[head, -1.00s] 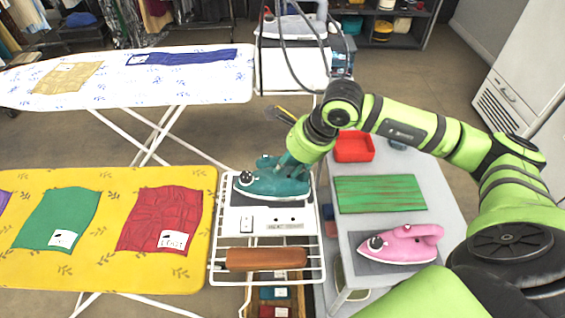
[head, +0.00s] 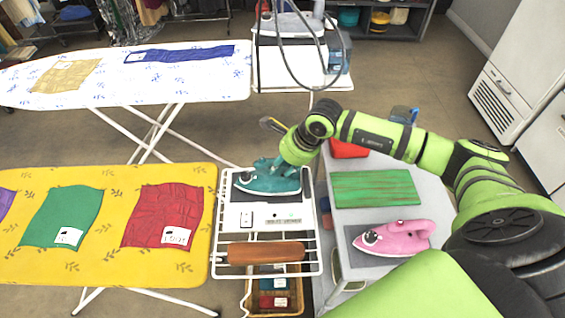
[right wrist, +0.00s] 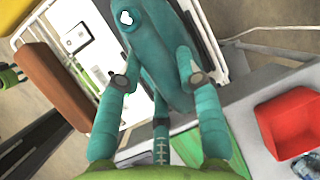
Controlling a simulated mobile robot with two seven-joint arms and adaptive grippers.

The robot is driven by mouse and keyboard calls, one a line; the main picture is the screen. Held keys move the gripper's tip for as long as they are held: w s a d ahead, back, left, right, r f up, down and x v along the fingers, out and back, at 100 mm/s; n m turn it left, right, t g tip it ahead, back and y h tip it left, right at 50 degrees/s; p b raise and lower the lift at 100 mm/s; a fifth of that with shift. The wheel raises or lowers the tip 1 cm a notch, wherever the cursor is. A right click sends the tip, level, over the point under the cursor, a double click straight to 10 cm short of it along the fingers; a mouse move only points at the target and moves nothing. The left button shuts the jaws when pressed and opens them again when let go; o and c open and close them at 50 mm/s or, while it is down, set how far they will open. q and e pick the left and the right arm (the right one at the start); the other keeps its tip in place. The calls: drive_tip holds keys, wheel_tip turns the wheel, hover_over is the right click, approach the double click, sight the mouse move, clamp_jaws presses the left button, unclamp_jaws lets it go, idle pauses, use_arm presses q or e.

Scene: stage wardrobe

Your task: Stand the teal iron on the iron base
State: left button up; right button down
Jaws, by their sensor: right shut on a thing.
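The teal iron (head: 266,182) is over the far end of the wire rack beside the yellow board, its nose pointing left. My right gripper (head: 287,170) is shut on it from above and behind. In the right wrist view the iron (right wrist: 152,45) sits between the fingers (right wrist: 155,82). A white unit with a socket and a label (head: 270,219), seemingly the iron base, lies on the rack just in front of the iron. The iron hides what is beneath it, so I cannot tell whether it touches. My left gripper is out of view.
A brown roll (head: 265,253) lies at the rack's near end. The grey table on the right holds a pink iron (head: 396,238), a green board (head: 376,188) and a red tray (head: 348,149). A yellow ironing board (head: 100,265) adjoins the rack's left side.

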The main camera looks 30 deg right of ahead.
drive_tip(key=c, duration=1.2)
unclamp_jaws()
drive_tip(key=shift+f, duration=0.1)
drive_tip(key=o, duration=0.4)
drive_tip(key=shift+c, duration=0.2)
drive_tip(key=shift+d+r, duration=0.1)
drive_tip(key=shift+r, duration=0.25)
drive_tip(key=b+v, duration=0.2)
drive_tip(key=v, duration=0.9)
drive_tip(key=shift+s+r+b, duration=0.25)
drive_tip(key=shift+b, duration=0.15)
